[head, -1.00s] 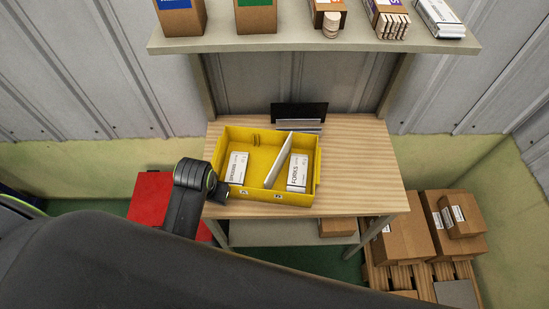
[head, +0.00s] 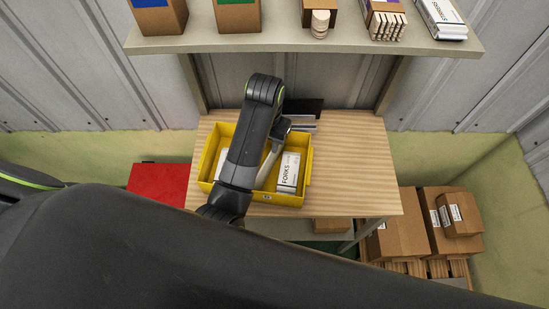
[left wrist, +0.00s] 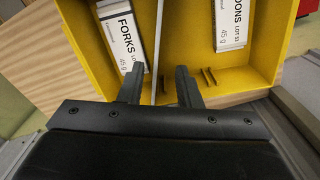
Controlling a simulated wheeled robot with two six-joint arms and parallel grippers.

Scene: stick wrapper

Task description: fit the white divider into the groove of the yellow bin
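The yellow bin (head: 285,199) sits on the wooden table. The white divider (head: 269,163) stands askew inside it, left of the FORKS box (head: 288,172); my left arm partly covers it. In the left wrist view the divider (left wrist: 158,45) runs between my open left gripper's fingers (left wrist: 158,87), with a gap on either side. The groove (left wrist: 208,77) shows as two small ribs on the bin wall, to the right of the divider's near end. The left gripper (head: 286,128) is at the bin's back wall. My right gripper is not in view.
The SPOONS box (left wrist: 229,25) lies in the bin's other part. A shelf (head: 300,39) with boxes hangs above. The table's right side (head: 350,165) is clear.

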